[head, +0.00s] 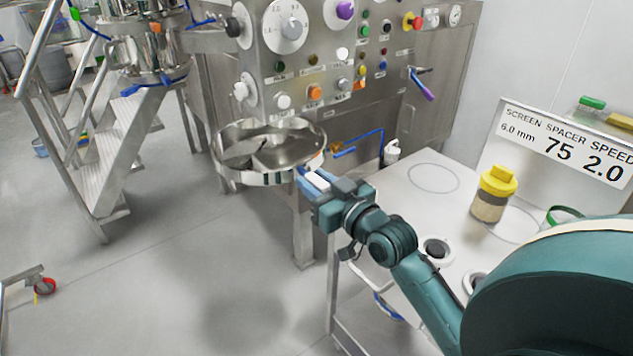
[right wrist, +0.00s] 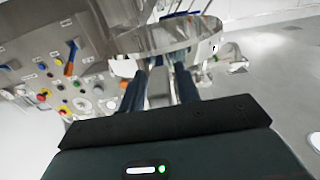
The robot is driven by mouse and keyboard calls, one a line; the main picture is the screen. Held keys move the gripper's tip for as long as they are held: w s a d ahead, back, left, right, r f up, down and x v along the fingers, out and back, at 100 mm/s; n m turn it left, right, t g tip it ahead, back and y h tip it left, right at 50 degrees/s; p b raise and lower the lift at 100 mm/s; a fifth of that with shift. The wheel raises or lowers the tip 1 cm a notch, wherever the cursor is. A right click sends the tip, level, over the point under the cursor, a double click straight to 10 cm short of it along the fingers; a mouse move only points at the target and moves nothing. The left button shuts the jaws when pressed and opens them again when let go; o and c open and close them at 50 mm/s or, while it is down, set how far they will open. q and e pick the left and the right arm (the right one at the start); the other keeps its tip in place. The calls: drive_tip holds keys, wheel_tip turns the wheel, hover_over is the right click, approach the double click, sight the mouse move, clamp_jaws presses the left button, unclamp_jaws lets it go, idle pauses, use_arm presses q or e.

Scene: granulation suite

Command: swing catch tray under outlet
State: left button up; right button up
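The catch tray (head: 230,175) is a round, shallow steel pan at the front of the steel machine, level and standing out over the floor. Its curved wall fills the upper part of the right wrist view (right wrist: 165,38). My right gripper (head: 311,178) is at the tray's near right edge, just below the rim. Its blue fingers (right wrist: 159,88) stand apart, with a pale and metallic part showing between them; I cannot tell whether they touch it. A steel vessel with blue clamps (head: 150,70) stands at the upper left; I cannot make out an outlet clearly. My left gripper is not in view.
The machine's control panel (head: 325,75) with knobs and buttons is behind the tray. A white bench (head: 400,195) at right carries a yellow-capped jar (head: 493,195) and a sign (head: 570,145). Steel steps (head: 115,150) stand at left. The floor left of the tray is clear.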

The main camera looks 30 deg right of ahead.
clamp_jaws()
drive_tip(key=shift+a, duration=0.1)
idle(0.4)
